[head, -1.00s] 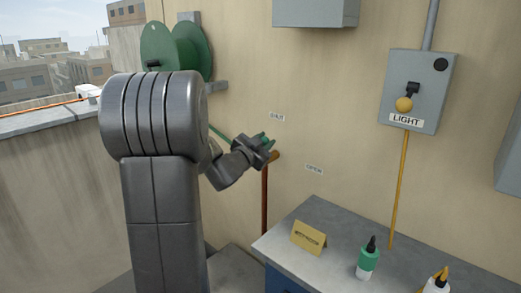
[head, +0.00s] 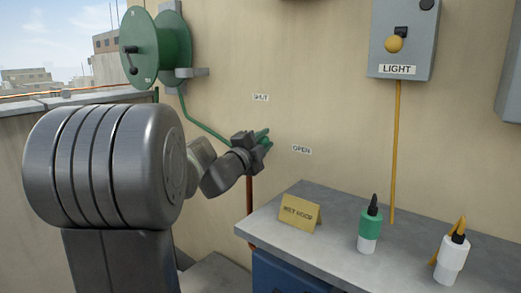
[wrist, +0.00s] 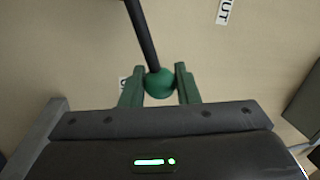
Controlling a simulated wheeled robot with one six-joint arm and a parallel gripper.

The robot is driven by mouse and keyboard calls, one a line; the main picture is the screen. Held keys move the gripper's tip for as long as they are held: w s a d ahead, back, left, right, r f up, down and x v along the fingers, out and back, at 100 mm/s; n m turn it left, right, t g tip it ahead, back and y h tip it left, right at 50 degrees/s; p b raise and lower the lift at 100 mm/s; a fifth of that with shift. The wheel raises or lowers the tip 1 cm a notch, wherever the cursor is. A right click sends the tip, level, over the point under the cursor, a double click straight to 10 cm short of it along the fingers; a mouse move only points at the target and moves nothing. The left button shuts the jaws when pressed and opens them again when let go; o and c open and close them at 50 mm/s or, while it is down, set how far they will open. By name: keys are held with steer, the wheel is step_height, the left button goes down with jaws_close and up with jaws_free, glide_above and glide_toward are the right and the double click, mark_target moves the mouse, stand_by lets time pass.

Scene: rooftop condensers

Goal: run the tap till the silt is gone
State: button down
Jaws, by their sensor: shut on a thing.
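The tap's lever is a dark rod (wrist: 142,32) with a round green knob (wrist: 160,84) at its end. My gripper (head: 266,139) is shut on this knob; in the wrist view its two green fingers (wrist: 160,76) flank it. In the head view my gripper hides the tap body and the lever. A "SHUT" label (head: 261,97) is on the wall above my gripper, and an "OPEN" label (head: 301,149) is to its right and slightly lower. A brown pipe (head: 250,196) runs down below the gripper. No water, silt or outlet shows.
A green hose reel (head: 156,48) is on the wall at upper left, its hose (head: 204,124) running towards the tap.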

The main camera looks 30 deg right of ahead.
steer(key=shift+s+d+f+m+h+b, duration=0.15)
steer(key=shift+f+m+b, duration=0.35)
steer(key=shift+m+b, duration=0.25)
steer(key=shift+s+a+f+m+h+b, duration=0.1)
steer(key=shift+s+f+m+h+b, duration=0.05)
steer(key=shift+f+m+b, duration=0.5)
steer(key=shift+r+g, duration=0.15)
steer(key=shift+g, duration=0.25)
steer(key=c, duration=1.1)
jaws_free()
steer(key=shift+c, duration=0.2)
steer(key=p+v, duration=0.1)
steer(key=v, duration=1.2)
steer(key=shift+s+a, duration=0.2)
steer(key=shift+a, duration=0.1)
